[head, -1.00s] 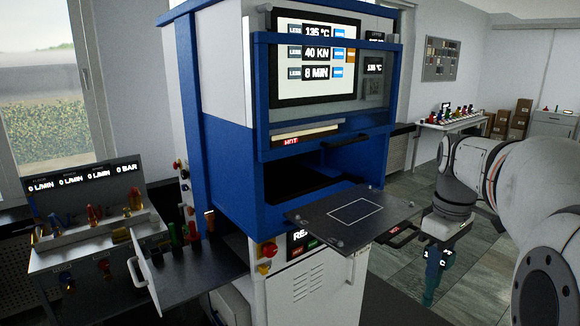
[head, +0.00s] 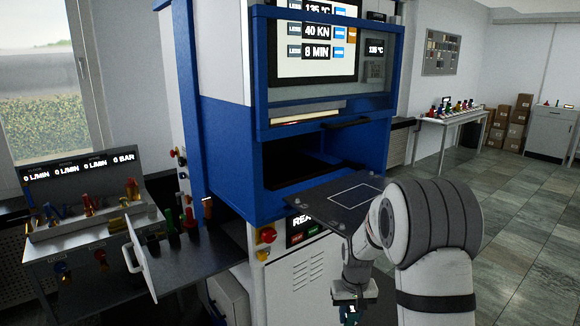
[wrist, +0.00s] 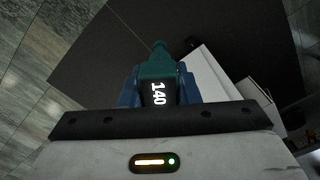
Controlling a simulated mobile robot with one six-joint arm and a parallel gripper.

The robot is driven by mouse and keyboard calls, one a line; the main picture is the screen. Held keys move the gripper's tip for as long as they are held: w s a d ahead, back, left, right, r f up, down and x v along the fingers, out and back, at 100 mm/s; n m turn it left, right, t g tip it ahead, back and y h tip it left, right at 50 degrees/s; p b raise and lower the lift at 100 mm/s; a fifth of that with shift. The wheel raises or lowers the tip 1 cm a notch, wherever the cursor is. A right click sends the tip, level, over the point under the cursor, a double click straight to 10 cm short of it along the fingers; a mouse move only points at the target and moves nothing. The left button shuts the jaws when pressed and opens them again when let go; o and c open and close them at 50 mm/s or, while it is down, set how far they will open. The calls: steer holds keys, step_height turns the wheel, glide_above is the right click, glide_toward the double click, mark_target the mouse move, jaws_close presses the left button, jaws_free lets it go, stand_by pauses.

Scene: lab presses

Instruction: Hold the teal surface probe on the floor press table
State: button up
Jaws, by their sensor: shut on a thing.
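The teal surface probe (wrist: 157,66) shows in the wrist view with a display reading 140, upheld between blue fingers. My gripper (wrist: 158,88) is shut on it. In the head view my gripper (head: 353,302) hangs low at the bottom edge, with the probe (head: 350,316) partly cut off below it. The floor press table (head: 340,200) is a dark flat plate with a white outlined rectangle, sticking out of the blue press. The gripper appears below and in front of this plate; the probe's contact with anything cannot be seen. My arm hides the plate's right part.
The blue press (head: 225,150) stands behind the plate, with a white cabinet (head: 300,280) below. A side shelf (head: 195,260) with coloured items juts out at left, next to a gauge console (head: 85,210). Open tiled floor (head: 500,220) lies to the right.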

steer(key=shift+a+f, duration=0.25)
steer(key=shift+f, duration=0.35)
steer(key=shift+a+f, duration=0.2)
steer(key=shift+f, duration=0.35)
